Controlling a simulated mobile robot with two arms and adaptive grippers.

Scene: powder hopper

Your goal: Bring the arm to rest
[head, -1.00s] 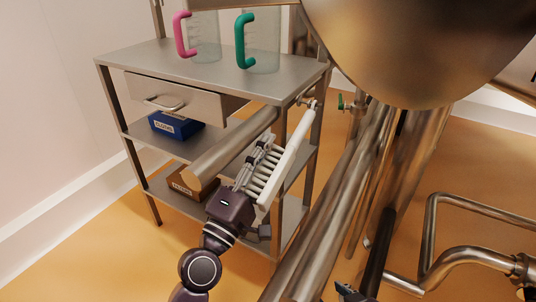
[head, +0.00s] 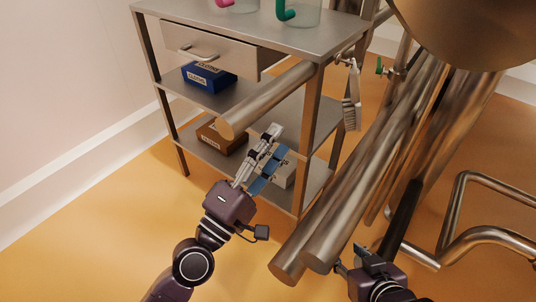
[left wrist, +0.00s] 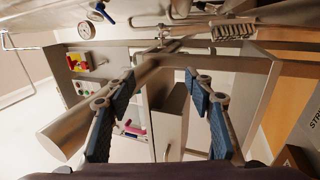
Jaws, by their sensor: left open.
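My left gripper (head: 264,158) is open and empty in front of the shelf unit, near its lower levels. In the left wrist view its two blue-padded fingers (left wrist: 160,112) stand wide apart with nothing between them. A brush with pale bristles (head: 352,98) hangs from a hook (head: 345,58) at the unit's right side, apart from the gripper. The brush also shows at the top of the left wrist view (left wrist: 236,31). My right gripper (head: 368,262) is at the bottom right of the head view; its jaws are unclear.
The steel shelf unit (head: 285,33) bears jugs with pink (head: 222,3) and green (head: 283,12) handles. A blue box (head: 208,77) and a brown box (head: 222,137) sit below. Thick steel pipes (head: 370,160) stand right of my left gripper. Floor at left is clear.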

